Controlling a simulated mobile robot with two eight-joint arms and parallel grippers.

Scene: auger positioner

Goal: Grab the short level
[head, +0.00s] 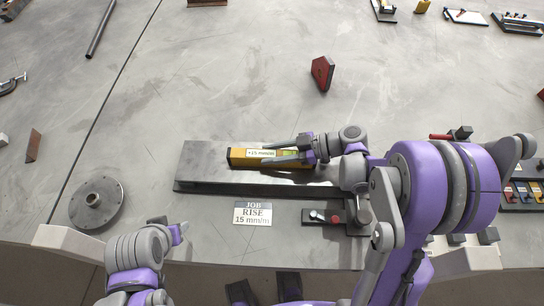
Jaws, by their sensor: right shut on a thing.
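The fingers cover part of the level's right half. My left gripper (179,232) is low at the left front, away from the level; its jaws are too small to read.
A job card (253,213) reading RISE 15 mm/m lies before the block. A round flanged disc (97,203) lies at left, a dark clamp fixture (328,217) at front right. A red wedge-shaped piece (322,73) stands behind. The table's back middle is mostly clear.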

